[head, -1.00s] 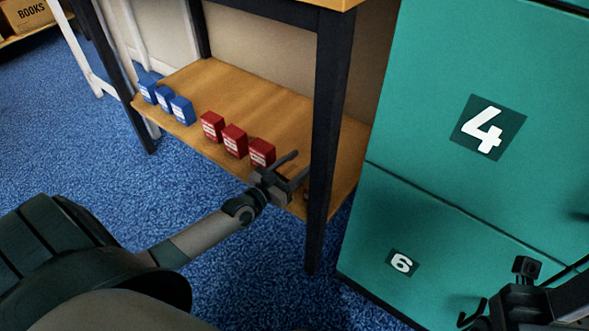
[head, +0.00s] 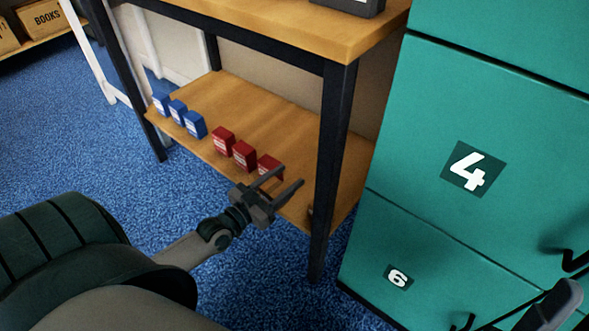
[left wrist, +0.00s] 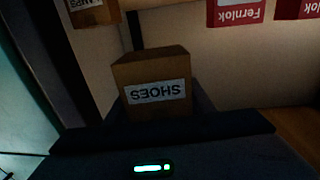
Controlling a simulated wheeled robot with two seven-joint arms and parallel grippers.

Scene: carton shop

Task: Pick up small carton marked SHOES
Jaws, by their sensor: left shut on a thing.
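The small brown carton marked SHOES (left wrist: 155,90) shows upside down in the left wrist view, between my left gripper's fingers. My left gripper (head: 291,178) is shut on it, at the front edge of the lower wooden shelf (head: 262,106). In the head view the carton is hard to make out against the wood. In the lower right corner of the head view a grey part of my right arm shows; whether its jaws are open is unclear.
Several small boxes line the shelf front: blue boxes (head: 178,111) and red boxes (head: 244,156). A dark table leg (head: 330,170) stands right of my left gripper. Green lockers (head: 440,215) rise at the right. Another carton (left wrist: 92,10) shows in the left wrist view.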

